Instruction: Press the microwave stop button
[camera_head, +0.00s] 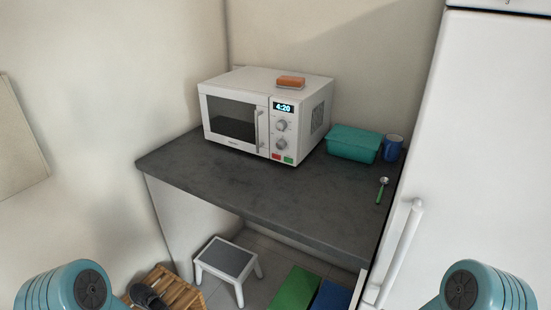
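A white microwave (233,128) stands at the back of a dark grey counter (250,190), its door shut and its display (284,107) reading 4:20. Two knobs sit below the display. At the bottom of the panel are a red button (276,156) and a green button (289,160) side by side; their labels are too small to read. Teal links of my two arms show at the bottom left and bottom right corners, well short of the microwave. Neither of my grippers is in the picture.
An orange sponge-like block (290,82) lies on the microwave. A teal container (354,145), a blue mug (392,148) and a green-handled spoon (382,191) are on the counter's right. A stool (226,259) stands below. A white fridge (480,150) bounds the right. The counter's front is clear.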

